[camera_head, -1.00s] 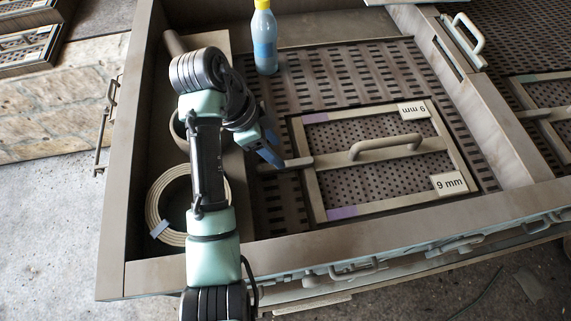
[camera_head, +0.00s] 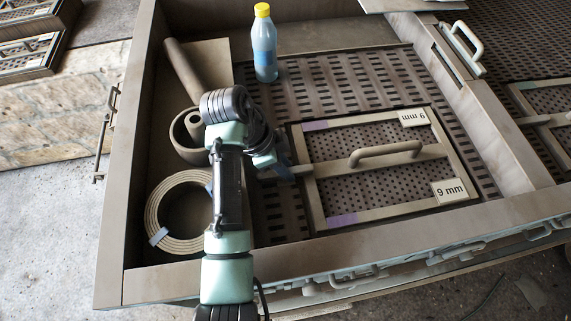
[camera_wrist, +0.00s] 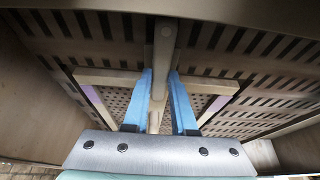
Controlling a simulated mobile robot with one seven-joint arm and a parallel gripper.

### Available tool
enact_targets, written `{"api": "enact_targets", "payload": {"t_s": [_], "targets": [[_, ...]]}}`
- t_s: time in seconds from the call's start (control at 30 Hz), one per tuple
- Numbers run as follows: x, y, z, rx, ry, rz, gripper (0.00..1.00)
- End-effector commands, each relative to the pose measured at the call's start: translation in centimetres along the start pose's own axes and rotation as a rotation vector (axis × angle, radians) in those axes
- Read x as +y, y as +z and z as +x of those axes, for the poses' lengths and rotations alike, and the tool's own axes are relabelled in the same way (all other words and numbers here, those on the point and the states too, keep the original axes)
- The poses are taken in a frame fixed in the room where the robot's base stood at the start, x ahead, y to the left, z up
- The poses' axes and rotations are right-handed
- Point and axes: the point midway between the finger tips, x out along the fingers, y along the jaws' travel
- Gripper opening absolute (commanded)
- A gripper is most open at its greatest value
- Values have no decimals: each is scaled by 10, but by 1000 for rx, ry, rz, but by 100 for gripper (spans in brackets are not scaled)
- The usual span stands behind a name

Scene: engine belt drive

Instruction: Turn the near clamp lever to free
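The frame with "9 mm" plates (camera_head: 452,190) lies in the perforated tray and has an arched handle (camera_head: 385,153) on its middle bar. A pale bar end (camera_head: 301,170) shows at the frame's left side, beside my gripper. I cannot tell whether it is the near clamp lever. My gripper (camera_head: 284,172) is low at the frame's left edge, partly hidden by my arm. In the wrist view, the two blue fingers of my gripper (camera_wrist: 160,74) are apart, with a pale bar (camera_wrist: 163,42) running between them in the picture. Contact is not clear.
A bottle with a yellow cap (camera_head: 264,45) stands behind the frame. A coiled belt (camera_head: 172,228), a ring (camera_head: 185,140) and a tube (camera_head: 182,70) lie in the left compartment. The tray's raised front wall (camera_head: 400,244) stands nearby. Perforated floor right of the bottle is clear.

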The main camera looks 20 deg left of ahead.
Motion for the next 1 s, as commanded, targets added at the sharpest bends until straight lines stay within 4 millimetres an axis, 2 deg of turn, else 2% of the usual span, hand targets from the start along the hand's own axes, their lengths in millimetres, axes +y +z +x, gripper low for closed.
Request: {"api": "enact_targets", "payload": {"t_s": [0.03, 0.07, 0.1, 0.57, 1.0], "targets": [[0, 0, 0, 0, 1, 0, 6], [0, 0, 0, 0, 1, 0, 1], [0, 0, 0, 0, 1, 0, 0], [1, -1, -2, -1, -16, -43, 0], [1, -2, -4, -1, -141, -345, 0]]}}
